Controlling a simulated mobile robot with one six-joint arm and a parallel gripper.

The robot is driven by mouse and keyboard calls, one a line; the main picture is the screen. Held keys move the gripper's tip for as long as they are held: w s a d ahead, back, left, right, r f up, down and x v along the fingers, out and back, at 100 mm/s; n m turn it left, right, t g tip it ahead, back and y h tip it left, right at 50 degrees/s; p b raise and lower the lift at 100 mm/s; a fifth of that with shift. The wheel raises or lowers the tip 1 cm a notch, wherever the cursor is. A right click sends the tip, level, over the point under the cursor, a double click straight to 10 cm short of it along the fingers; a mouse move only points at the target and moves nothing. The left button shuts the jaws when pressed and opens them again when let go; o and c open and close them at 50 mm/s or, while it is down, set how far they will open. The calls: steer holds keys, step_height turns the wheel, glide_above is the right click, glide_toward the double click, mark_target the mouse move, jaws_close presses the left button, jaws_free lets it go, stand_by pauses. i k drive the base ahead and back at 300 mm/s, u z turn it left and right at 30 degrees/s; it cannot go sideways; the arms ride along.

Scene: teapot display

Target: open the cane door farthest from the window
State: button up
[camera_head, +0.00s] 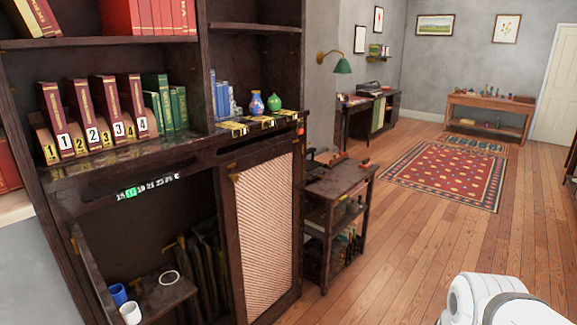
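A dark wooden cabinet (195,140) with shelves above and a lower section fills the left half. One door with a pale woven cane panel (265,235) is at the right of the lower section. It looks shut, or nearly so, in a dark frame. The lower left compartment (115,225) stands open, and its inside shows; a second cane panel cannot be made out. No window is in view. My gripper is not recognizable in view. White rounded parts of my arm show at the lower right.
A blue cup (118,294) and a white cup (131,312) are in the open compartment. Numbered books (90,115) and two small vases (257,103) stand above. A small dark side table (340,190) stands close right of the cane door. Wooden floor (400,255) is clear in front.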

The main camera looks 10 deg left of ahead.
mark_target(260, 190)
steer(key=i, duration=1.05)
steer(key=u, duration=1.45)
